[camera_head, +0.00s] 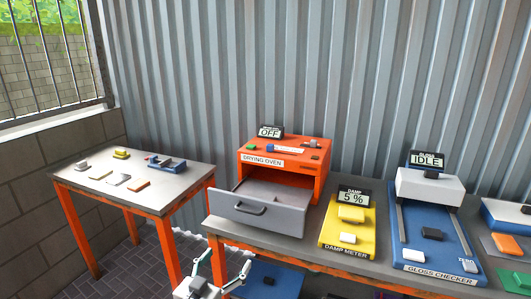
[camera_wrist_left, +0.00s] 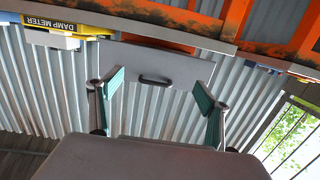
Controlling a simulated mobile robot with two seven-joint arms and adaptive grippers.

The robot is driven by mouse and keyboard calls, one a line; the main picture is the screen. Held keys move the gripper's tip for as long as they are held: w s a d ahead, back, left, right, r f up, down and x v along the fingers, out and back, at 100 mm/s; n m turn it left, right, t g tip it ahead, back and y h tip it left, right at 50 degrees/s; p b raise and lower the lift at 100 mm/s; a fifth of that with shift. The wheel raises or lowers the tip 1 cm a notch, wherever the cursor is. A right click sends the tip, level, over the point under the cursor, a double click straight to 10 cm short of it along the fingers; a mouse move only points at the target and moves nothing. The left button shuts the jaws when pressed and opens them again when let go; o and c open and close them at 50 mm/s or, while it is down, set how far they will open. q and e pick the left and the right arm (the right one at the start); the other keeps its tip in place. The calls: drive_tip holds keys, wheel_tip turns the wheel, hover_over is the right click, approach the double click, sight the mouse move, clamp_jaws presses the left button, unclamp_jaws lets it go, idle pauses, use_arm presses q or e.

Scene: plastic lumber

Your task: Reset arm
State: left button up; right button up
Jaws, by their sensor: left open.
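My left gripper (camera_head: 220,263) is at the bottom of the head view, below and in front of the bench. Its fingers are spread wide with nothing between them. In the left wrist view the green-padded fingers (camera_wrist_left: 159,90) frame the grey drawer front (camera_wrist_left: 185,68), apart from it. The orange drying oven (camera_head: 312,168) reads OFF, and its grey drawer (camera_head: 285,215) is pulled out. My right gripper is not in view.
A white table (camera_head: 88,179) at left holds small blocks and a blue tool (camera_head: 168,166). Right of the oven stand a yellow damp meter (camera_head: 335,240) reading 5 % and a blue gloss checker (camera_head: 455,240) reading IDLE. Corrugated metal wall (camera_head: 210,80) stands behind.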

use_arm(q)
drive_tip(key=s+a+f+g+y, duration=0.1)
drive_tip(key=s+a+f+g, duration=0.1)
drive_tip(key=s+f, duration=0.8)
drive_tip(key=s+a+f+g+y, duration=0.1)
drive_tip(key=s+a+f+g, duration=0.2)
drive_tip(key=s+f, duration=0.8)
drive_tip(key=s+a, duration=0.2)
drive_tip(key=s, duration=0.4)
drive_tip(key=shift+s+a+f+m+y, duration=0.25)
drive_tip(key=shift+m+y, duration=0.05)
drive_tip(key=shift+y, duration=0.1)
